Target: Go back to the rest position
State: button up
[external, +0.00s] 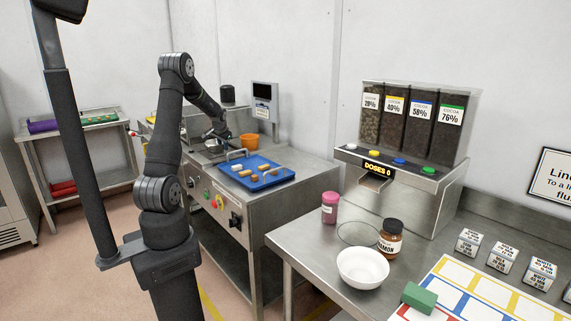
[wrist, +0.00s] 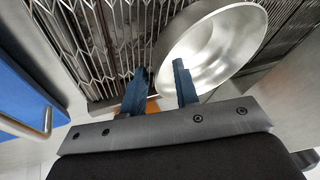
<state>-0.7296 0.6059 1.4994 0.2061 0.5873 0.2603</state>
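My arm (external: 162,135) reaches over the steel machine bench in the external view, with my gripper (wrist: 160,78) low over its far part. In the wrist view the two blue fingers stand apart with a clear gap and nothing held between them. A round metal bowl (wrist: 222,42) lies just beyond and right of the fingers; I cannot tell whether the right finger touches it. In the external view my fingertips are too small and dark to make out.
A blue tray (external: 284,177) with several small pieces and a handle sits in front of my gripper; an orange container (external: 249,141) stands close by. A small display (external: 264,100) rises behind. At right are a cocoa dispenser (external: 408,178), white bowl (external: 362,281) and jars.

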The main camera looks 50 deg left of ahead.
jog(key=shift+r, duration=1.1)
